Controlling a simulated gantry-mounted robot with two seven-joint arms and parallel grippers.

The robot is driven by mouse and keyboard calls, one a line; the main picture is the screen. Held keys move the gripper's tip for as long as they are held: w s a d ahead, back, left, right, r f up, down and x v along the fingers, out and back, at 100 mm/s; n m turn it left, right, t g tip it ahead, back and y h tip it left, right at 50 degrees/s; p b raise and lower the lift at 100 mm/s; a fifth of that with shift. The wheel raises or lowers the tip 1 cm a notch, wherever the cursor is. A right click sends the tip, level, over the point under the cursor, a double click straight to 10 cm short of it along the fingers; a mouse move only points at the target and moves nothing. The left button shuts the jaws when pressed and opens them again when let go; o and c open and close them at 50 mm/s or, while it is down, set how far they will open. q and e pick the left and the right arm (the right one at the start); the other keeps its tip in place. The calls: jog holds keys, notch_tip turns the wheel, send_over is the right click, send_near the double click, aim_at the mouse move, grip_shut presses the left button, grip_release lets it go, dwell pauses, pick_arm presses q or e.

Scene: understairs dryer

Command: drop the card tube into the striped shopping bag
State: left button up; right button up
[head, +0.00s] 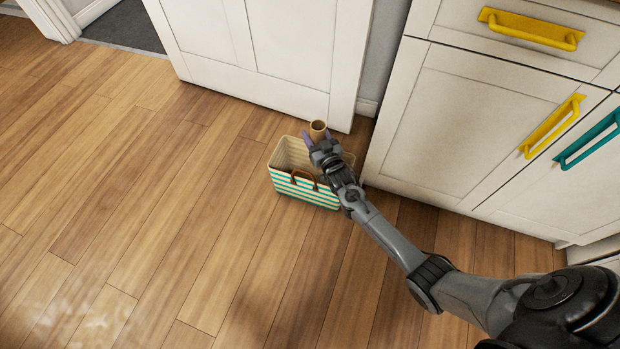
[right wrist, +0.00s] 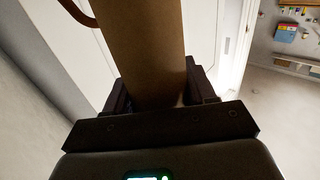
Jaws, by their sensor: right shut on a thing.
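The striped shopping bag (head: 305,192), cream with teal stripes and brown handles, stands upright and open on the floor. My right gripper (head: 319,139) is over the back part of the bag's opening and is shut on the brown card tube (head: 318,130). The tube's open top end points up in the head view; its lower end is hidden by the gripper. In the right wrist view the tube (right wrist: 143,50) stands between the two dark fingers (right wrist: 152,97). A brown strip, perhaps a bag handle, shows at its upper left. My left gripper is not in view.
A white panelled door (head: 260,50) is just behind the bag. White cabinets (head: 470,120) with yellow handles (head: 530,28) and a teal handle (head: 588,143) stand to the right. The wooden floor (head: 140,200) to the left is clear.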

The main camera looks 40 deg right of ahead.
jog(key=o, duration=1.1)
jog(key=shift+s, duration=0.1)
jog(key=shift+s+a+r+p, duration=0.1)
jog(key=shift+s+r+p, duration=0.05)
jog(key=shift+s+p, duration=0.15)
jog(key=p+v, duration=0.5)
jog(key=v, duration=0.5)
